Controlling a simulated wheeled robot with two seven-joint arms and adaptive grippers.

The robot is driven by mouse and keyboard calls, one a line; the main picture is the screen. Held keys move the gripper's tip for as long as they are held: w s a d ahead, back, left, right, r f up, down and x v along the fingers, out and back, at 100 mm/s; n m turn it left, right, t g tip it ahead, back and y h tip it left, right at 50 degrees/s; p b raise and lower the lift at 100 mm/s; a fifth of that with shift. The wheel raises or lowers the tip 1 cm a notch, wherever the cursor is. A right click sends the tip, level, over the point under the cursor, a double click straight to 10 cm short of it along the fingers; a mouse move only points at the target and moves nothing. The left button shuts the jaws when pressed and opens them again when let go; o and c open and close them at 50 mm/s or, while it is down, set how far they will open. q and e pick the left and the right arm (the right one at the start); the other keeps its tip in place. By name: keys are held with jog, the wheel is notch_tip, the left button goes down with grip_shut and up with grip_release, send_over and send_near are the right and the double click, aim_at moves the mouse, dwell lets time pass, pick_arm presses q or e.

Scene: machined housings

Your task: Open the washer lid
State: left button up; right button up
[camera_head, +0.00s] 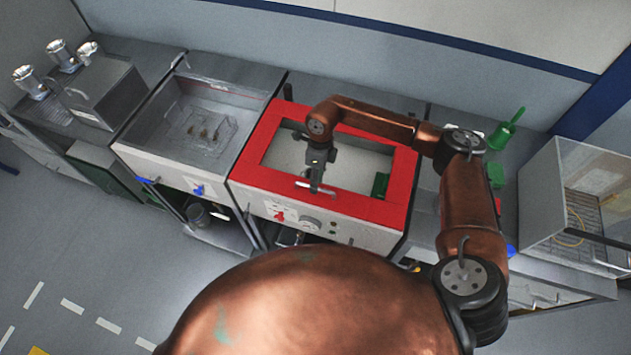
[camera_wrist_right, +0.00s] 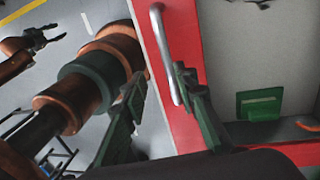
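The washer (camera_head: 325,215) is the white-fronted unit with a red-framed lid (camera_head: 387,212) lying flat on top. A pale window or opening fills the frame's middle. A metal bar handle (camera_head: 301,184) sits at the lid's front edge, and it also shows in the right wrist view (camera_wrist_right: 165,52). My right gripper (camera_head: 316,187) is over this front edge. In the right wrist view its fingers (camera_wrist_right: 160,88) are apart, with the handle's lower end between them, close to the right finger. Contact is unclear. My left gripper (camera_wrist_right: 42,38) shows open and empty, away from the washer.
An open basin (camera_head: 205,125) with small parts stands left of the washer. A grey machine with silver cups (camera_head: 105,90) is further left. A clear-walled case (camera_head: 580,200) stands at the right. A green bottle (camera_head: 503,132) is behind my right arm. A green block (camera_head: 380,184) shows inside the red frame.

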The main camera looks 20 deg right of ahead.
jog(key=shift+w+a+f, duration=0.1)
jog(key=shift+w+f, duration=0.2)
jog(key=shift+f, duration=0.3)
jog(key=shift+w+a+f, duration=0.1)
jog(key=shift+w+f, duration=0.2)
jog(key=shift+f, duration=0.25)
jog(key=shift+d+f, duration=0.15)
jog(key=shift+f, duration=0.05)
jog(key=shift+s+r, duration=0.1)
jog(key=shift+s, duration=0.05)
jog(key=shift+w, duration=0.25)
jog(key=c, duration=0.5)
jog(key=shift+s, duration=0.15)
grip_shut()
pick_arm(q)
jog(key=shift+w+r, duration=0.15)
jog(key=shift+w, duration=0.4)
jog(key=shift+w+r, duration=0.15)
jog(key=shift+w, duration=0.4)
